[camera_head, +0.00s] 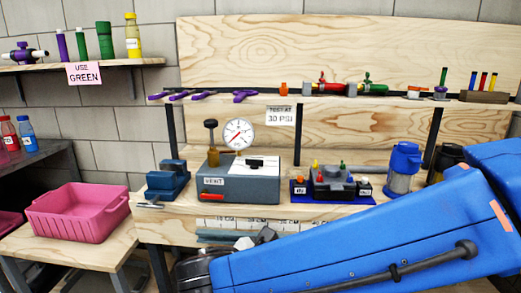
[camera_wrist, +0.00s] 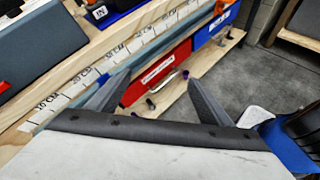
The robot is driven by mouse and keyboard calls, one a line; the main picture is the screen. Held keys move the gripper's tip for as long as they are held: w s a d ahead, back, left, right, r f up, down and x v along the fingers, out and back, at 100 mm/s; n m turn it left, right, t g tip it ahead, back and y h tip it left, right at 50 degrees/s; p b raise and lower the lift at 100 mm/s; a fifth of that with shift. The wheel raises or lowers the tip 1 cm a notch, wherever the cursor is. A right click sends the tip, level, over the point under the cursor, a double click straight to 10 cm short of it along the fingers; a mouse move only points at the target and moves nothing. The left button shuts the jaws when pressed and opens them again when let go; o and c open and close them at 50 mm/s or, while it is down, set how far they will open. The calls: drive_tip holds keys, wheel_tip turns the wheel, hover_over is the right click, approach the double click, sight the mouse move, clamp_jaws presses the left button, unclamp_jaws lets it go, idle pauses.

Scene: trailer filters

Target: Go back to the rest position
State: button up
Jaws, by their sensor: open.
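My gripper (camera_wrist: 160,82) shows in the wrist view with its two grey fingers spread apart and nothing between them. Past the fingers, lower than the bench top, are a red drawer front or box (camera_wrist: 158,72) with a white label and a wooden shelf (camera_wrist: 170,103) with small dark fittings. I cannot tell how far the fingertips are from them. In the head view my blue arm reaches across the lower right to the front edge of the workbench (camera_head: 160,226); the gripper itself is not clearly visible there.
On the bench stand a grey gauge box (camera_head: 240,188), a blue vise (camera_head: 168,180), a blue tray (camera_head: 300,196) with fittings and a blue-lidded jar (camera_head: 403,168). A pink bin (camera_head: 78,212) sits on a side table at left. A ruler strip (camera_wrist: 112,62) lines the bench edge.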

drive_tip(key=s+d+f+m+g+y, duration=0.2)
drive_tip(key=s+d+m+y, duration=0.1)
drive_tip(key=d+m, duration=0.8)
drive_tip(key=s+d+f+m+g+y, duration=0.2)
drive_tip(key=s+d+m+y, duration=0.2)
drive_tip(key=d+m, duration=0.7)
drive_tip(key=shift+s+d+m+g+y, duration=0.25)
drive_tip(key=shift+s+m, duration=0.35)
drive_tip(key=shift+m, duration=0.3)
idle(0.5)
